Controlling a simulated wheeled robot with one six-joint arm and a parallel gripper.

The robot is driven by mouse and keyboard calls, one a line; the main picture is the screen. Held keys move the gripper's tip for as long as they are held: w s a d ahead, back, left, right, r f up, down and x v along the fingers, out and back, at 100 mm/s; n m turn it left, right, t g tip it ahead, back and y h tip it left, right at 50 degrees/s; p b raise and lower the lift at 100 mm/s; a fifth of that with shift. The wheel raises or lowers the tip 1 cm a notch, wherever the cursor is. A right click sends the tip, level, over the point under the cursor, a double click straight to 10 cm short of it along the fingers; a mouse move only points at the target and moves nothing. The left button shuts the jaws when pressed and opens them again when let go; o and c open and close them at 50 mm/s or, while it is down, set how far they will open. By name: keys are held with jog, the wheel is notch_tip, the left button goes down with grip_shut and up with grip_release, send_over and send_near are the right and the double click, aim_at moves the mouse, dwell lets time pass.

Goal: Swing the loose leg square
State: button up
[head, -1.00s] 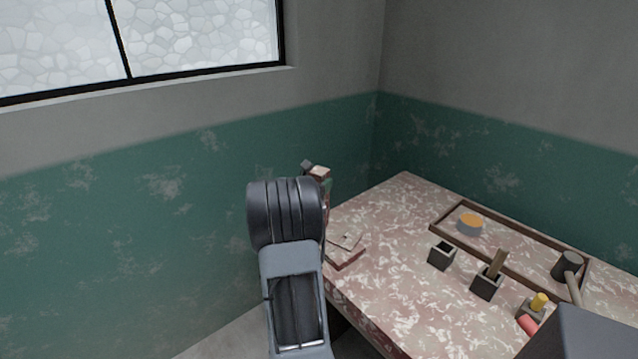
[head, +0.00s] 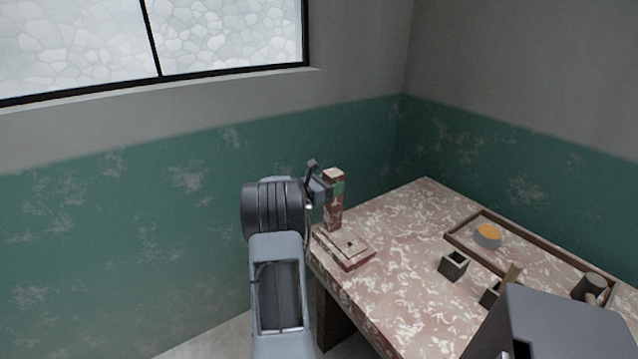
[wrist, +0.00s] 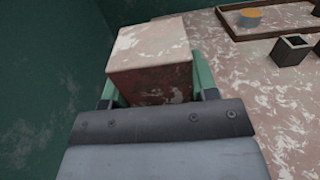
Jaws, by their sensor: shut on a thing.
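The loose leg appears to be the upright red-and-white marbled post (head: 334,218) at the table's left corner. In the head view it stands close to upright, just behind a low stepped block (head: 350,256) of the same pattern; whether they join is hidden. My gripper (head: 330,188) is shut on the post near its top, coming from the left. In the wrist view the post's pale top and darker red side (wrist: 150,75) sit between the green-padded fingers (wrist: 155,90). The post's lower part is hidden there.
The marbled table (head: 400,235) is clear around its middle. A brown-rimmed tray (head: 560,258) holds an orange-topped pot (head: 488,235) and a mallet (head: 588,286). A small open dark box (head: 453,266) stands in front of it. Green walls close in behind and left.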

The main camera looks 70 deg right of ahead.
jog(key=shift+r, duration=0.1)
jog(key=o, duration=1.3)
jog(key=v, duration=1.4)
jog(key=shift+d, duration=0.1)
